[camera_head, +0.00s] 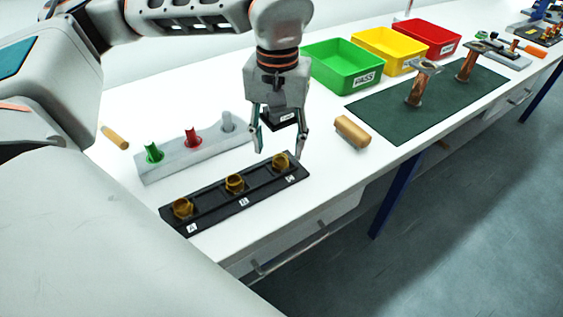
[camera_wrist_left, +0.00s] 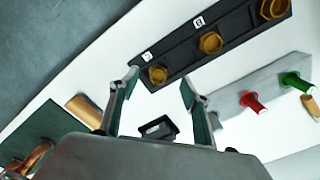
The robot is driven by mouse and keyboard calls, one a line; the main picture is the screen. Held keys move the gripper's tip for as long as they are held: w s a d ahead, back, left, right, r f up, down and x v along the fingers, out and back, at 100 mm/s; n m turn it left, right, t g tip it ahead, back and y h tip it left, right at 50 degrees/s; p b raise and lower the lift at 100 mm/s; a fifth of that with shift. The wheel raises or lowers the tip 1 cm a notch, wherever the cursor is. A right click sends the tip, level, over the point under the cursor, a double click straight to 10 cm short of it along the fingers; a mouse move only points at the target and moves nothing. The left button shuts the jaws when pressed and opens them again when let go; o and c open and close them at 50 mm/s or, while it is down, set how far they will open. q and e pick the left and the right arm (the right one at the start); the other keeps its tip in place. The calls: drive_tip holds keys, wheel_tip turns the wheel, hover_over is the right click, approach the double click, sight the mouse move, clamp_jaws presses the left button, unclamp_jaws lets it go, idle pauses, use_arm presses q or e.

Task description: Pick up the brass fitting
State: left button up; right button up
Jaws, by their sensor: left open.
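Three brass fittings sit in a row on a black tray (camera_head: 210,199): a left one (camera_head: 182,208), a middle one (camera_head: 235,184) and a right one (camera_head: 281,161). My left gripper (camera_head: 281,151) is open and empty, pointing down just above the right fitting, with its fingers to either side. In the left wrist view the same fitting (camera_wrist_left: 158,75) shows between the fingertips of the left gripper (camera_wrist_left: 159,77), with the middle fitting (camera_wrist_left: 210,43) and the left fitting (camera_wrist_left: 274,9) beyond. No contact is visible. My right gripper is not in view.
A grey rack (camera_head: 200,152) with green, red and grey pegs stands behind the tray. A small black labelled object (camera_wrist_left: 158,128) lies behind the gripper. A wooden cylinder (camera_head: 352,130) lies to the right. Green (camera_head: 345,70), yellow and red bins stand farther back, near a dark green mat (camera_head: 440,108).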

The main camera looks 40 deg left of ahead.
sight(280, 164)
use_arm(q)
drive_tip(key=f, duration=0.4)
drive_tip(key=shift+w+a+f, duration=0.15)
drive_tip(key=shift+w+f, duration=0.2)
drive_tip(key=shift+w, duration=0.05)
drive_tip(key=c, duration=1.3)
drive_tip(key=shift+r, duration=0.15)
